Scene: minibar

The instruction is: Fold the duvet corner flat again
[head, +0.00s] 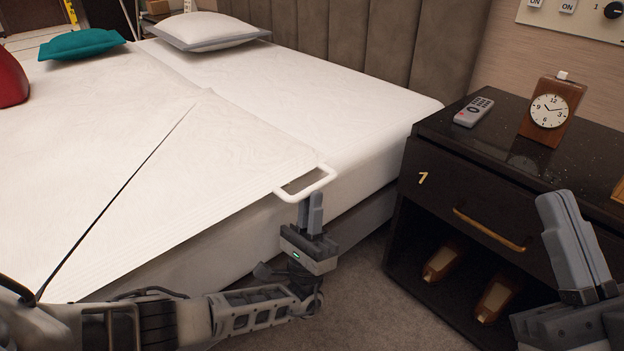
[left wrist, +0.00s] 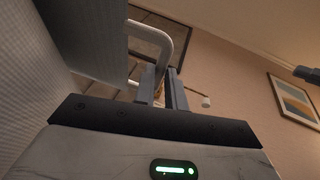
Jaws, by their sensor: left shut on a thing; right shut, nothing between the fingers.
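The white duvet (head: 70,120) covers the bed. Its near right corner flap (head: 200,180) is spread out beyond a dark diagonal line and looks flat or nearly flat. I cannot tell whether a small gap is left beneath it. A white loop handle (head: 318,184) sticks out from the flap's tip. My left gripper (head: 310,200) is shut on the handle's outer bar, at the bed's side. The handle also shows between the fingers in the left wrist view (left wrist: 163,45). My right gripper (head: 557,205) is shut and empty, in front of the nightstand.
A dark nightstand (head: 470,178) stands right of the bed, with a remote (head: 474,111) and a clock (head: 549,110) on top. A white pillow (head: 205,30), a teal cushion (head: 82,44) and a red object (head: 10,82) are on the bed. Carpet shows between bed and nightstand.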

